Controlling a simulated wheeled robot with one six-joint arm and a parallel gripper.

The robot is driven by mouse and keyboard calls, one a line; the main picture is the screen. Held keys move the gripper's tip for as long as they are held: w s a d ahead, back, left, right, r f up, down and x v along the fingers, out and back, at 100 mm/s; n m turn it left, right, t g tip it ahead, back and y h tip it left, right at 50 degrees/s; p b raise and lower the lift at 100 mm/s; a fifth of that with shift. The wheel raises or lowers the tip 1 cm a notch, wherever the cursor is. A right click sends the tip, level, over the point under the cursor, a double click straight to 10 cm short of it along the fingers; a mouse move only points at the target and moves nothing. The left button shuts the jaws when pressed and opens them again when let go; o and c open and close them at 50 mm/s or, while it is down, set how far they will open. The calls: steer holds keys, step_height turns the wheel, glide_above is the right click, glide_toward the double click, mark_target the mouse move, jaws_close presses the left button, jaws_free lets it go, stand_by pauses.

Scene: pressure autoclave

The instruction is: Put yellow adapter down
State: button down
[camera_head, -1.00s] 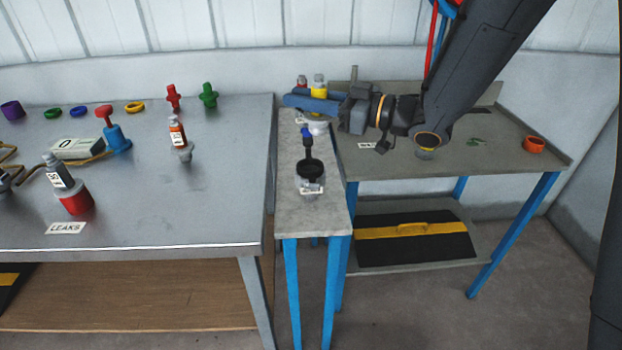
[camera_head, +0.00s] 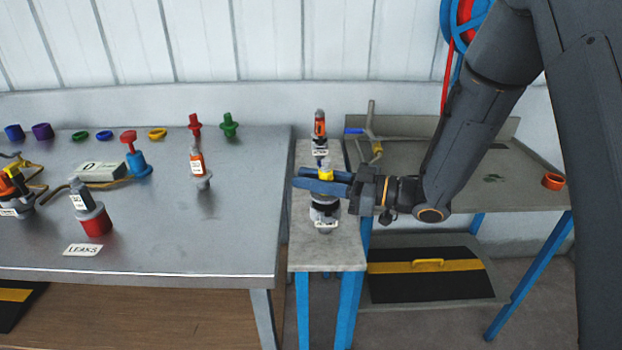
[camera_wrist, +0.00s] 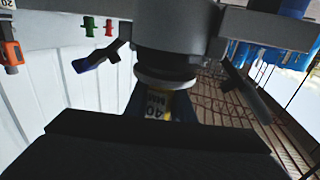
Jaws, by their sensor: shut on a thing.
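The yellow adapter (camera_head: 326,170) is between my gripper's blue fingers, with its yellow top showing above them in the head view. My gripper (camera_head: 312,183) is shut on it and points left over the narrow grey table. Right below is a black-and-grey fitting (camera_head: 325,212) with a white label, near the middle of that table. The fingers hide whether the adapter touches the fitting. In the wrist view, the yellow labelled body of the adapter (camera_wrist: 157,104) shows between the dark fingers, against a large dark round part (camera_wrist: 178,38).
An orange-labelled adapter (camera_head: 319,128) stands behind on the narrow table (camera_head: 330,255). A pipe valve with a blue handle (camera_head: 372,133) and an orange ring (camera_head: 553,181) are on the right table.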

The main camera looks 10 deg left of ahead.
steer(key=c, duration=1.5)
jaws_free()
steer(key=shift+d, duration=0.1)
